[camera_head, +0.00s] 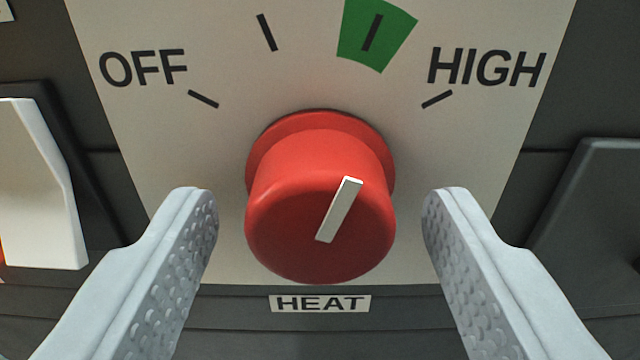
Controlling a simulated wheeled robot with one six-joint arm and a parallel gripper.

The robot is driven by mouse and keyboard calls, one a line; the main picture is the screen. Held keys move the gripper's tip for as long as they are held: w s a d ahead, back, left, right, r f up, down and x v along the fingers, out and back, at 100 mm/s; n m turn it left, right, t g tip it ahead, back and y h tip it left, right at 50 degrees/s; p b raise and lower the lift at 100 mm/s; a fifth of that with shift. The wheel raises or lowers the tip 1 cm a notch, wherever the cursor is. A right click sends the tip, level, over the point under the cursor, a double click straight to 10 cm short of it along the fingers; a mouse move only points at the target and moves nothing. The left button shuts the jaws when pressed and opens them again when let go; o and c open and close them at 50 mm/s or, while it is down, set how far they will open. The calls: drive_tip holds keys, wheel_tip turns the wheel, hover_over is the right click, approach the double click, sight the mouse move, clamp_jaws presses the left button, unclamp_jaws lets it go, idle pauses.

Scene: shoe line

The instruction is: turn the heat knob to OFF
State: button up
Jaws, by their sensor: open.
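The red heat knob (285,225) stands out from a cream dial plate (230,60) in the middle of the view. Its white pointer line (339,209) tilts up and to the right, toward the green zone (376,35) and its tick. The OFF mark (143,68) is at the upper left, with a tick beside it. The HIGH mark (486,67) is at the upper right. My gripper (320,225) is open, one finger on each side of the knob, with a visible gap on both sides.
A HEAT label (320,303) sits below the knob. A white rocker-like part (38,190) is at the left edge, near my left finger. A dark grey raised part (600,215) is at the right edge. The dark panel surrounds the plate.

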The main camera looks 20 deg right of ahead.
drive_tip(key=shift+w, duration=0.2)
drive_tip(key=c, duration=1)
